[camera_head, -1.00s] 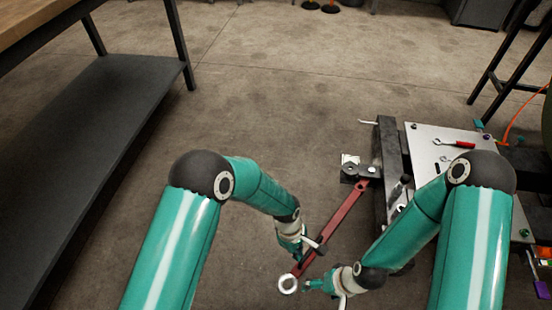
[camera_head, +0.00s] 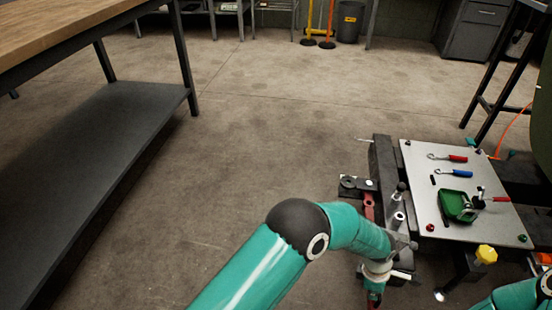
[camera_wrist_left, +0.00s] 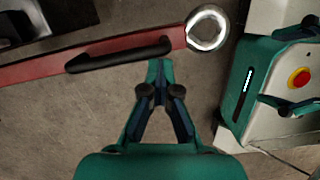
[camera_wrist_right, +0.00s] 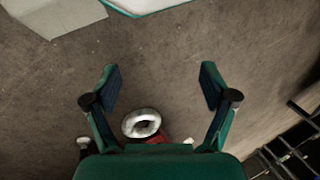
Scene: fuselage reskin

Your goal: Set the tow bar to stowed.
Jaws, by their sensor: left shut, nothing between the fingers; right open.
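The red tow bar (camera_head: 369,208) shows in the head view beside the dark frame of the cart, mostly hidden behind my left arm. In the left wrist view the bar (camera_wrist_left: 40,68) runs across the top, with a black handle (camera_wrist_left: 120,54) along it and a metal ring (camera_wrist_left: 206,28) at its right end. My left gripper (camera_wrist_left: 158,68) is shut and empty, its tips close below the handle; I cannot tell if they touch. My right gripper (camera_wrist_right: 158,75) is open and empty. The ring (camera_wrist_right: 141,124) shows low between its fingers, nearer its palm.
The cart's pale top plate (camera_head: 425,160) carries wrenches with red and blue handles and a green tray (camera_head: 455,207). A yellow knob (camera_head: 486,254) is at its near side. A workbench with a dark lower shelf (camera_head: 100,125) stands at left. The floor between is clear.

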